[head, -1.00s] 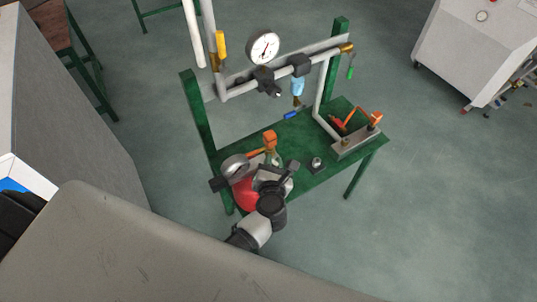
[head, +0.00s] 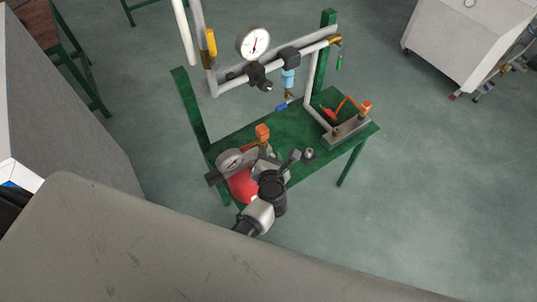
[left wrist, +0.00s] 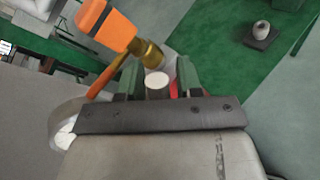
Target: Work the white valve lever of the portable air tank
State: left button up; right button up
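The red air tank (head: 243,187) sits at the near left corner of the green bench, partly hidden by my left arm. My left gripper (head: 272,160) is over the tank's top fittings. In the left wrist view, its green fingers (left wrist: 158,76) stand apart on both sides of a small upright post with a white round top (left wrist: 157,79). Red shows between the post and the right finger, so a gap is there. I cannot tell whether this post is the white valve lever. An orange handle (left wrist: 103,24) on a brass fitting rises just beyond the fingers. My right gripper is not in view.
The green bench (head: 228,137) carries a pipe frame with a dial gauge (head: 253,42) at the back. A metal block (head: 346,132) with an orange lever is at the right. A small grey knob (head: 308,154) sits near the front edge. A grey cabinet (head: 465,40) stands far right.

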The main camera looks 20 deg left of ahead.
pick_arm(q)
jog(key=shift+o, duration=0.5)
jog(key=shift+s+d+r, duration=0.15)
jog(key=shift+s, duration=0.15)
jog(key=p+v, duration=0.2)
jog(key=v, duration=0.4)
jog(key=shift+s, duration=0.35)
jog(key=shift+d+r, duration=0.1)
